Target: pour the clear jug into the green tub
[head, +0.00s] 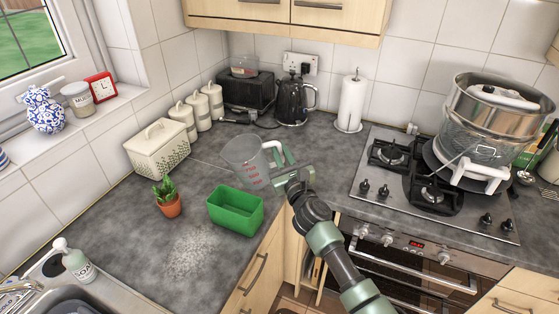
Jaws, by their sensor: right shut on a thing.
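The clear jug (243,160) has red markings on its side and is tilted to the left, above and behind the green tub. My right gripper (285,163) is shut on the jug at its handle side, on the right. The green tub (237,222) is an open rectangular box standing on the grey counter near its front edge. I cannot tell whether the jug holds any liquid. My left gripper is not in view.
A small potted plant (167,200) stands left of the tub. A white bread bin (157,150) and canisters (199,111) stand behind. The hob (420,145) is to the right, with a large pot (495,120). A soap bottle (77,264) stands by the sink. The counter in front of the plant is free, with a pale speckled patch.

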